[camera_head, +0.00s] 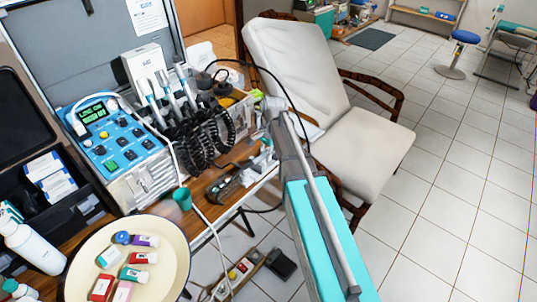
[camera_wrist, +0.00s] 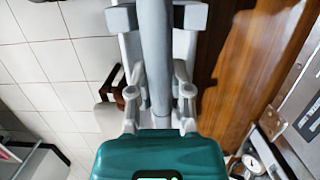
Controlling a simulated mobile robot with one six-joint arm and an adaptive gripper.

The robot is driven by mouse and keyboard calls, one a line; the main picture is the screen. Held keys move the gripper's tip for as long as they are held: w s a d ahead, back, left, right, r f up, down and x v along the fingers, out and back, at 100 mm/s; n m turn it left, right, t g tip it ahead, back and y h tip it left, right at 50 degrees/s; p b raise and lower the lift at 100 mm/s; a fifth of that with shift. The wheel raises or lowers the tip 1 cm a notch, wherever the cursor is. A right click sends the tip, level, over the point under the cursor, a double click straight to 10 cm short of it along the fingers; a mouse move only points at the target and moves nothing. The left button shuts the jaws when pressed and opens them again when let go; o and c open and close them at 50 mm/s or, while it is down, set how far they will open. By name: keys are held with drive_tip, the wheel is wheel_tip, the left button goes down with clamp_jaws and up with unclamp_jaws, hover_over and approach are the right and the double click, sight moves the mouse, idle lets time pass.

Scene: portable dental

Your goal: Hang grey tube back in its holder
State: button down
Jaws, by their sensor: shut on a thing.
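The grey tube (camera_wrist: 155,45) is a thick, smooth cylinder between my gripper's fingers in the wrist view. It runs up out of the top of that view, and its lower end is hidden by the teal gripper body. My gripper (camera_wrist: 157,88) is shut on it. In the head view my gripper (camera_head: 274,108) is at the right end of the dental unit, partly hidden by my arm.
The dental unit (camera_head: 110,135) with coiled black hoses (camera_head: 205,140) stands on a wooden table (camera_head: 205,182). A white padded chair (camera_head: 355,140) is close behind and right of my arm. A round tray (camera_head: 165,235) holds several small bottles.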

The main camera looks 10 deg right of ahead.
drive_tip(key=shift+s+a+p+v, duration=0.15)
drive_tip(key=shift+a+p+v, duration=0.05)
drive_tip(key=shift+p+v, duration=1.05)
drive_tip(key=shift+s+a+p+v, duration=0.15)
drive_tip(key=shift+a+p+v, duration=0.05)
drive_tip(key=shift+p+v, duration=1.05)
drive_tip(key=shift+s+a+p+v, duration=0.15)
drive_tip(key=shift+a+p+v, duration=0.1)
drive_tip(key=shift+p+v, duration=1)
